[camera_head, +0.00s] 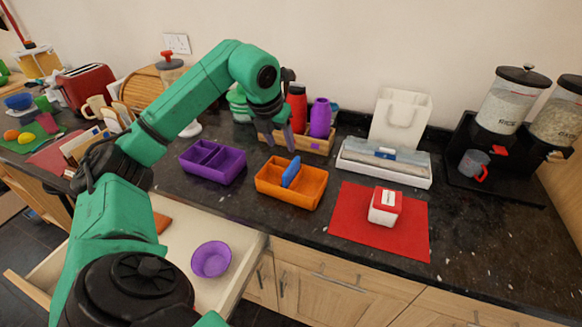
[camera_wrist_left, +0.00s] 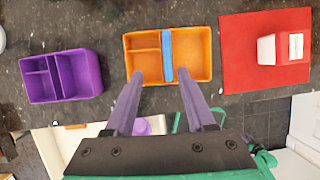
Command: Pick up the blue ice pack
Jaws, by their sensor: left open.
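The blue ice pack (camera_head: 291,171) is a thin slab standing upright in the orange divided box (camera_head: 310,199) on the dark counter. In the left wrist view the ice pack (camera_wrist_left: 167,55) shows as a narrow blue strip beside the box's inner divider, and the orange box (camera_wrist_left: 196,72) lies ahead of my fingers. My left gripper (camera_head: 280,145) is open and empty above and behind the orange box, with the ice pack apart from its fingers. In the left wrist view its two purple-grey fingers (camera_wrist_left: 162,90) are spread wide. My right gripper is not in view.
A purple divided box (camera_head: 212,163) stands left of the orange one. A white box with a red lid (camera_head: 385,205) sits on a red mat (camera_head: 410,237) to the right. A wooden caddy with bottles (camera_head: 318,140) stands behind. An open drawer below holds a purple bowl (camera_head: 211,260).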

